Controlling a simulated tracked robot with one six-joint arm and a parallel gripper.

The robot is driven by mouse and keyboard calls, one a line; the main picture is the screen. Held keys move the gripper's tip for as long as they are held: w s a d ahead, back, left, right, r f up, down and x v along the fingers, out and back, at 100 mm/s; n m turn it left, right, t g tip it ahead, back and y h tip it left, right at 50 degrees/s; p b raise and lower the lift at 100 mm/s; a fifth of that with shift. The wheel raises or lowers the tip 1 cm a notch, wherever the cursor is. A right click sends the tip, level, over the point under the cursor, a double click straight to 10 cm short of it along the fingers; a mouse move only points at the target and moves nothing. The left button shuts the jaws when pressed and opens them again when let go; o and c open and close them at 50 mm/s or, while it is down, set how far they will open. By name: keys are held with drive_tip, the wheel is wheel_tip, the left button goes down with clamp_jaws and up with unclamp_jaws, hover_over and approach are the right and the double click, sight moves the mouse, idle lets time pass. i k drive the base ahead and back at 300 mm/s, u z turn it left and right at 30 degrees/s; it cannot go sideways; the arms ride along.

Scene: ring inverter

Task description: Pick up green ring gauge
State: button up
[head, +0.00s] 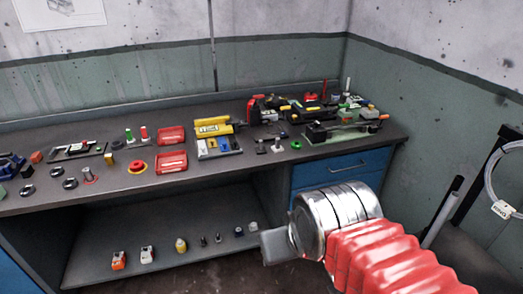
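A small green ring (296,145), likely the green ring gauge, lies on the dark workbench top (225,172) near its front edge, right of the middle of the head view. My gripper (274,246) is in the lower middle, nearer the camera, at the end of my red-sleeved arm with its silver wrist. It appears in front of and below the bench top, well apart from the ring. Only a grey block-like part of it shows, and its fingers cannot be told apart. Nothing is seen in it.
Behind and right is a cluttered fixture (340,130). Red trays (172,162) and several rings lie further left. A blue drawer (335,168) and a lower shelf with small items are below.

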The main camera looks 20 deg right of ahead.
sight(296, 145)
drive_tip(key=u, duration=0.05)
drive_tip(key=i, duration=1.6)
drive_tip(key=u, duration=0.4)
